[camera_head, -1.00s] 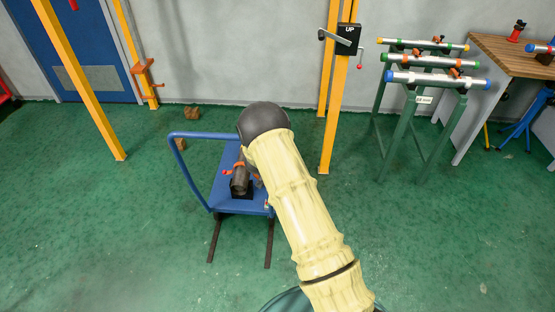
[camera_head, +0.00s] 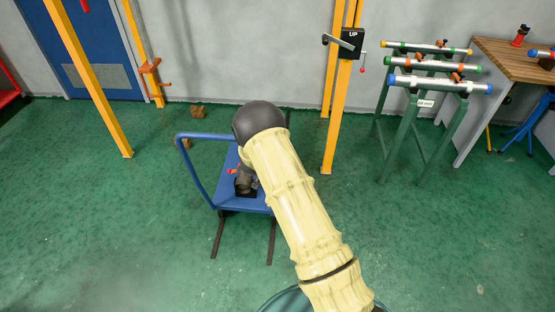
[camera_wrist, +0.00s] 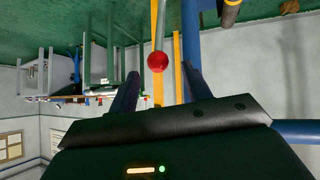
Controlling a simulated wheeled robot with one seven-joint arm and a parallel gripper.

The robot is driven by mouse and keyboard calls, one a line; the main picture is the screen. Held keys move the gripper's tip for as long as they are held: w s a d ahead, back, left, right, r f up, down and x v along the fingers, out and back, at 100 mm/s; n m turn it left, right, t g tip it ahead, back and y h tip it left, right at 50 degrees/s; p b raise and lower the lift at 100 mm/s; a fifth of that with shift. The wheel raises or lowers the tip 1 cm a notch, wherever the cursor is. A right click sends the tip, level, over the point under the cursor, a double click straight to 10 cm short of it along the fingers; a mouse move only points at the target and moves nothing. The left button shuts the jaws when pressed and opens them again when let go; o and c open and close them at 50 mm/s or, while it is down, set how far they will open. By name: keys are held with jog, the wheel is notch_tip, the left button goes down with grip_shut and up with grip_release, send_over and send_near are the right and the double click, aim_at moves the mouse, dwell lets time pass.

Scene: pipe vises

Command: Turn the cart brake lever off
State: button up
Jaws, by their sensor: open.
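The blue cart (camera_head: 229,201) stands left of my arm in the head view, its bent handle (camera_head: 182,160) on the left. In the wrist view a lever with a red ball knob (camera_wrist: 156,62) and a grey rod shows just beyond my gripper (camera_wrist: 163,82). It looks like the brake lever, though the head view does not show it clearly. The knob appears in the gap between the two dark fingers, and I see no contact. My gripper is open and empty.
Yellow posts (camera_head: 338,100) with a box marked UP (camera_head: 351,44) stand behind to the right. A green rack (camera_head: 425,125) holds pipes beside a wooden bench (camera_head: 500,55).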

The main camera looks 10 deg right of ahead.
jog(key=shift+s+p+v, duration=0.2)
jog(key=shift+p+v, duration=0.55)
jog(key=shift+v, duration=0.6)
jog(key=shift+d+f, duration=0.1)
jog(key=shift+d, duration=0.05)
jog(key=shift+f+b, duration=0.25)
jog(key=shift+b, duration=0.05)
jog(key=c, duration=0.6)
jog(key=f+b, duration=0.1)
jog(key=b, duration=0.1)
jog(key=s+f+n+h+b, duration=0.1)
jog(key=f+b, duration=0.1)
jog(key=f+n+h+b, duration=0.1)
jog(key=f+b, duration=0.1)
jog(key=shift+s+d+t+b, duration=0.4)
grip_shut()
jog(key=s+a+f+n+t+h+b, duration=0.3)
jog(key=s+a+f+n+t+b, duration=0.3)
jog(key=b, duration=2.1)
jog(key=s+f+n+t, duration=0.1)
jog(key=s+n+t, duration=0.1)
jog(key=n+t, duration=0.3)
jog(key=shift+f+n+h, duration=0.25)
jog(key=shift+n+h, duration=0.05)
jog(key=shift+n, duration=1.4)
